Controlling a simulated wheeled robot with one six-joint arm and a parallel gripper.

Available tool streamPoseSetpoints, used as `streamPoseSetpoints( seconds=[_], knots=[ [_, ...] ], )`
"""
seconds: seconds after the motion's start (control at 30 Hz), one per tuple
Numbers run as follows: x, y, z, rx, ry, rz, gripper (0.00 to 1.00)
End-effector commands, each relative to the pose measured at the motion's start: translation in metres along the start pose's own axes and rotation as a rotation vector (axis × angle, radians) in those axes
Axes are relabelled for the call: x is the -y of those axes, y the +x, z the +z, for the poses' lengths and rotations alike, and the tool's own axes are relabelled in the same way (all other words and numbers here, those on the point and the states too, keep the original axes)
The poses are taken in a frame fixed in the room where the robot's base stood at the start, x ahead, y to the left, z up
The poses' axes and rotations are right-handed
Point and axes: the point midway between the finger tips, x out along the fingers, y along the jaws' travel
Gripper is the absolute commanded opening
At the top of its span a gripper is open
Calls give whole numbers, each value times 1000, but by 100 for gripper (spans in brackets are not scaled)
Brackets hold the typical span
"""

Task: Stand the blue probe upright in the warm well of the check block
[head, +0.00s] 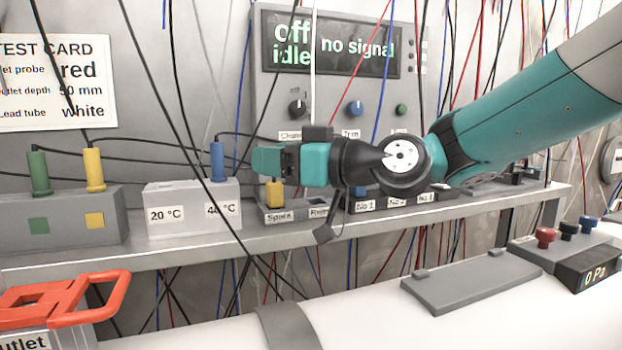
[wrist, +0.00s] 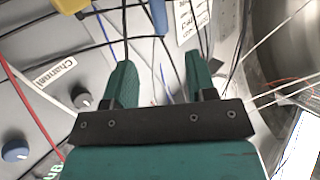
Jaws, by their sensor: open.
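The blue probe (head: 217,161) stands upright at the 40 °C side of the pale check block (head: 168,222), which is labelled 20 °C on its left and 40 °C on its right. A black lead runs from the probe's top. My gripper (head: 268,161) is just right of the probe in the head view, apart from it. In the wrist view my gripper (wrist: 158,75) has its two fingers spread with nothing held between them. A blue piece (wrist: 158,14), apparently the probe, shows beyond the fingertips. The probe's lower end is hidden in the block.
A grey block (head: 62,222) at left holds a green probe (head: 39,171) and a yellow probe (head: 93,170). A yellow piece (head: 274,193) stands at the Spare place below my gripper. Hanging leads cross the shelf (head: 300,228). The control panel (head: 262,90) is close behind.

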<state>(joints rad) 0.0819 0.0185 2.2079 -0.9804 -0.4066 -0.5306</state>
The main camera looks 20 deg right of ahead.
Motion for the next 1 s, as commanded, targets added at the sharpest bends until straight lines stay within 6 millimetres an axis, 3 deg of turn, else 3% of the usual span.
streamPoseSetpoints(
  seconds=[0.1, 0.3, 1.0],
  knots=[
    [-2, -28, 4, -1, -3, 7, 51],
    [-1, -53, 1, 0, -1, 3, 51],
    [0, -59, 0, 1, 0, -1, 51]
  ],
)
